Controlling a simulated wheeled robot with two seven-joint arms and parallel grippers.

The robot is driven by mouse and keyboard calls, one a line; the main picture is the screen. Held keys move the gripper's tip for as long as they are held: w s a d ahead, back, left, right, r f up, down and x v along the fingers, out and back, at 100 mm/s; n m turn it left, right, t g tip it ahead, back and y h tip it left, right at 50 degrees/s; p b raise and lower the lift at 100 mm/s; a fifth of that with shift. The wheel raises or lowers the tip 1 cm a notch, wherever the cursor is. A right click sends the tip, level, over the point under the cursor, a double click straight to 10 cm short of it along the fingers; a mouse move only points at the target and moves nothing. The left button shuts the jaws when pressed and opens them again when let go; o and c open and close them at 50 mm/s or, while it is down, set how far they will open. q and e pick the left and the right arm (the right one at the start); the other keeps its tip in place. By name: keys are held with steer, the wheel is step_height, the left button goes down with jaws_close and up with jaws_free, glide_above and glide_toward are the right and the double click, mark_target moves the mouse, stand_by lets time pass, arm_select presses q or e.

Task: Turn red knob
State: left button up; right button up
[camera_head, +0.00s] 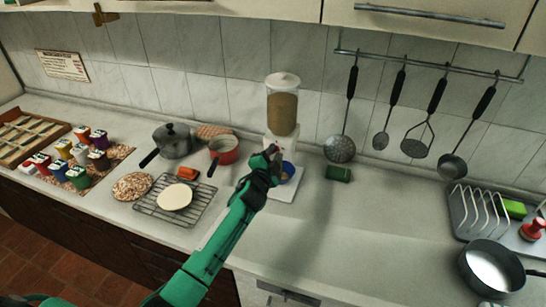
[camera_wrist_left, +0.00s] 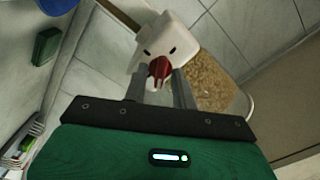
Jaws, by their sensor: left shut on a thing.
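A dispenser (camera_head: 282,104) with a clear container of tan grains and a white base stands against the tiled wall. In the left wrist view its white housing (camera_wrist_left: 166,36) carries a red knob (camera_wrist_left: 159,69). My left gripper (camera_wrist_left: 160,84) is shut on the red knob, with one grey finger on each side of it. In the head view the same gripper (camera_head: 268,158) reaches the front of the dispenser and hides the knob. A blue bowl (camera_head: 288,171) sits below, partly hidden by the gripper. My right gripper is not in view.
A green block (camera_head: 338,173) lies right of the dispenser. A red pot (camera_head: 224,150), a grey pot (camera_head: 174,140) and a wire rack (camera_head: 150,205) are to the left. Utensils hang from a rail (camera_head: 430,62).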

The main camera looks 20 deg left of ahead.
arm_select(q)
steer(key=m, duration=0.4)
steer(key=shift+f+m, duration=0.1)
steer(key=shift+m, duration=0.7)
steer(key=o, duration=0.6)
steer(key=shift+b, duration=0.3)
